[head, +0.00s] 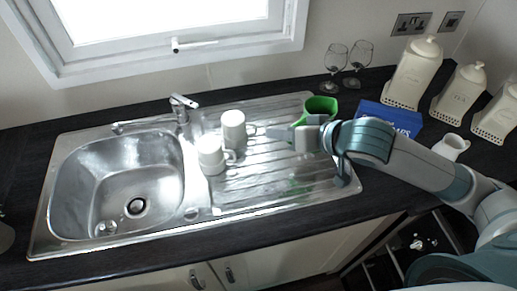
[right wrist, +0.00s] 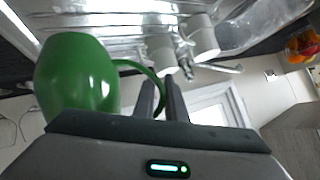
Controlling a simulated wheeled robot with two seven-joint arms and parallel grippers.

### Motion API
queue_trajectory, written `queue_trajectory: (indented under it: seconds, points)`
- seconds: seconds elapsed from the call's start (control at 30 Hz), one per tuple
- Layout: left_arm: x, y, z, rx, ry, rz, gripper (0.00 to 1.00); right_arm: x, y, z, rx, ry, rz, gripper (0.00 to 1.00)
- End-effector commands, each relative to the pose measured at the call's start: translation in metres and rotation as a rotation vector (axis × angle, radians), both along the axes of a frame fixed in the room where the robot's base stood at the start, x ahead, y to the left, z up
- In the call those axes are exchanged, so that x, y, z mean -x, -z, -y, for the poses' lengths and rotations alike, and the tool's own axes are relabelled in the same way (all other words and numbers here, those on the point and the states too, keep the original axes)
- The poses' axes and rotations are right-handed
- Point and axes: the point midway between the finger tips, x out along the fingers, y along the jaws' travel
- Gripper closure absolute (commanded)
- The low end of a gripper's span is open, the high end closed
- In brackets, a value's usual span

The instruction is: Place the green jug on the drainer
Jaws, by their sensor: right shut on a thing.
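The green jug (head: 321,106) is at the right back of the metal drainer (head: 270,185) in the head view, partly hidden by my right gripper (head: 296,136). In the right wrist view the green jug (right wrist: 78,75) shows large at the left, with its handle reaching to the fingers. My right gripper (right wrist: 165,98) is shut on the jug's handle. Whether the jug's base touches the drainer cannot be told. My left gripper is not in view.
Two white mugs (head: 211,155) (head: 234,130) stand on the drainer's left part, beside the sink bowl (head: 115,180) and tap (head: 182,108). Wine glasses (head: 335,65) stand behind. A blue box (head: 405,119), a small white jug (head: 451,147) and canisters (head: 413,75) are at the right. The drainer's front middle is clear.

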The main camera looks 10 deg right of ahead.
Motion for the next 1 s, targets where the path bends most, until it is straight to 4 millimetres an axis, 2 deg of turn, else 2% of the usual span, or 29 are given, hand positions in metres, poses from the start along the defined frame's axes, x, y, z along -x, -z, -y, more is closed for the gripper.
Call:
queue_trajectory:
  seconds: [0.03, 0.2, 0.3, 0.6, 1.0]
  points:
    - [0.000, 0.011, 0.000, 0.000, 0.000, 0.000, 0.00, -0.004, 0.006, -0.003, -0.001, -0.001, 0.006, 1.00]
    - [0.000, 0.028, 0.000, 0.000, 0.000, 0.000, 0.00, -0.011, 0.012, -0.011, 0.000, -0.001, 0.006, 1.00]
    - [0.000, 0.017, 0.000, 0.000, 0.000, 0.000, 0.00, -0.021, 0.014, -0.021, -0.002, 0.000, -0.001, 1.00]
    - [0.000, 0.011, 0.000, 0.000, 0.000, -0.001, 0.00, -0.043, 0.033, -0.042, 0.000, 0.000, 0.001, 1.00]
    - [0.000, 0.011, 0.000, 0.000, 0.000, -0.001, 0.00, -0.044, 0.037, -0.043, 0.001, 0.000, 0.003, 1.00]
